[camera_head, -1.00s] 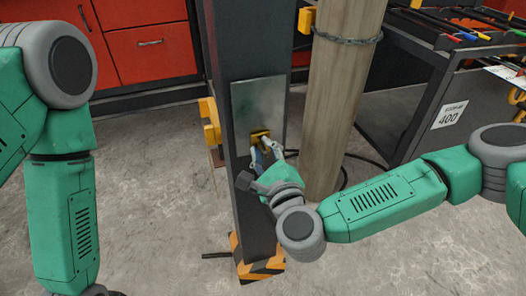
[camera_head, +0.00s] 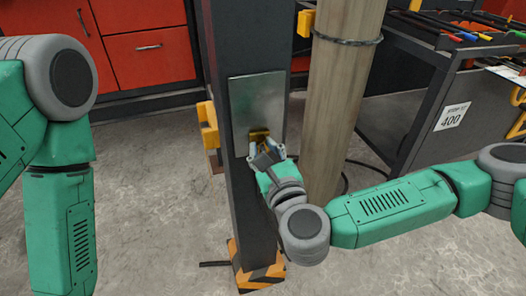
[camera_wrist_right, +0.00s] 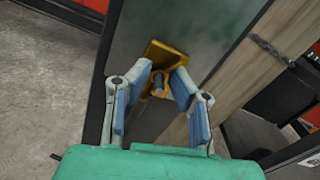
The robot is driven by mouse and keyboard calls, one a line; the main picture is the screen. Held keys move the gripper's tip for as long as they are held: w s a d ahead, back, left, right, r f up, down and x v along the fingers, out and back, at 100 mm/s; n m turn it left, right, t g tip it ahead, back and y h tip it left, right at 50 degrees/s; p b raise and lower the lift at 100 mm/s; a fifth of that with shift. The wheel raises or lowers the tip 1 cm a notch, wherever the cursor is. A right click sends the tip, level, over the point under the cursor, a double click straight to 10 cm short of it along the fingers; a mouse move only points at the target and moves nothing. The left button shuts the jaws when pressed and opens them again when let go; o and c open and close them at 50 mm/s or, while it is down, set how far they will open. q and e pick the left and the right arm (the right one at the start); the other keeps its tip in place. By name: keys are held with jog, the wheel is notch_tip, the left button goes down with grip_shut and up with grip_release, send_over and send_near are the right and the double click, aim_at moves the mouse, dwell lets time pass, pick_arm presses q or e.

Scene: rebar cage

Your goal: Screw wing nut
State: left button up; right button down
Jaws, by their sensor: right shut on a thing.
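A yellow wing nut (camera_head: 259,134) sits on the grey metal plate (camera_head: 258,100) fixed to a dark upright post. The exact contact is partly hidden. My left arm is at the left edge, and its gripper is out of view.
A round wooden column (camera_head: 342,105) stands close to the right of the post (camera_head: 245,45). A yellow bracket (camera_head: 208,124) sticks out on the post's left. A dark tool cart (camera_head: 425,105) is at the right. Red cabinets (camera_head: 150,40) stand behind. The concrete floor is clear at left.

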jog(key=m+b, duration=0.2)
jog(key=m, duration=0.1)
jog(key=shift+d+f+m, duration=0.1)
jog(key=shift+f+m, duration=0.2)
jog(key=shift+f, duration=0.05)
jog(key=m+b, duration=0.2)
jog(key=m, duration=0.2)
jog(key=shift+w+d, duration=0.1)
jog(key=m+b, duration=0.2)
jog(key=m, duration=0.2)
jog(key=shift+b, duration=0.35)
jog(key=shift+m+b, duration=0.6)
jog(key=shift+m, duration=0.6)
jog(key=shift+d+m, duration=0.1)
jog(key=shift+m, duration=0.4)
jog(key=c, duration=1.5)
grip_release()
jog(key=shift+w, duration=0.15)
jog(key=shift+r, duration=0.15)
